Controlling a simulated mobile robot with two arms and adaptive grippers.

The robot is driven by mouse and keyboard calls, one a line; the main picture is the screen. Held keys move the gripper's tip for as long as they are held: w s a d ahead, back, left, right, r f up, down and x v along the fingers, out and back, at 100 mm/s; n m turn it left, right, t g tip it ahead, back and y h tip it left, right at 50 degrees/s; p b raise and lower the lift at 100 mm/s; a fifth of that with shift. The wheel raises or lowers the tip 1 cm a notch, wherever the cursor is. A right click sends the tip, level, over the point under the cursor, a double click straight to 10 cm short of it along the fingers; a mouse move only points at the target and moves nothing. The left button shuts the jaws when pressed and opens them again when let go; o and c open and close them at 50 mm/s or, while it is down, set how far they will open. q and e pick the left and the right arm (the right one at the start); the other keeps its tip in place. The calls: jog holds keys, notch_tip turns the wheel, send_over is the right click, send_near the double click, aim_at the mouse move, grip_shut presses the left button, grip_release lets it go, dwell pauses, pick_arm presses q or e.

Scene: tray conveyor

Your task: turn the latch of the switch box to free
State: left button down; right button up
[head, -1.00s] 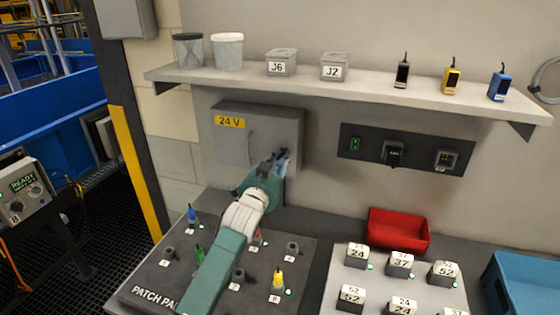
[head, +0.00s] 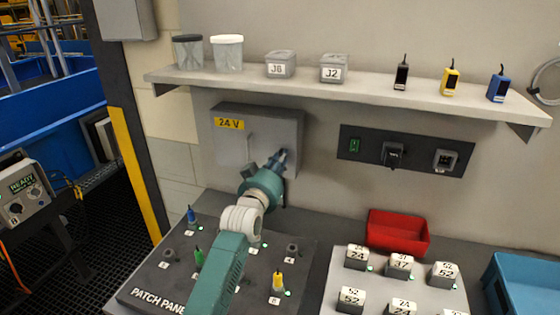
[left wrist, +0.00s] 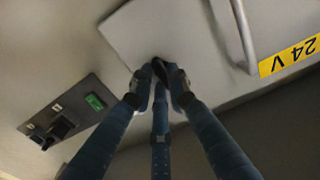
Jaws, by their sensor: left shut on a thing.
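The grey switch box (head: 258,125) with a yellow 24 V label (head: 229,124) is on the wall under the shelf. My left gripper (head: 280,158) is at the right part of its front. In the left wrist view, the blue fingers of my left gripper (left wrist: 160,80) are closed around a small dark latch (left wrist: 159,67) on the box front (left wrist: 165,28). The fingers hide most of the latch, so its exact angle cannot be told. My right gripper is in neither view.
A grey bar handle (left wrist: 234,35) stands out from the box front near the latch. The shelf (head: 345,88) with jars and small boxes runs above. A dark socket panel (head: 372,149) is to the right. The patch panel (head: 150,292) with plugs lies below my arm.

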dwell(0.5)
pick_arm(q)
jog(key=c, duration=1.7)
grip_release()
jog(key=shift+o, duration=0.2)
jog(key=v, duration=1.2)
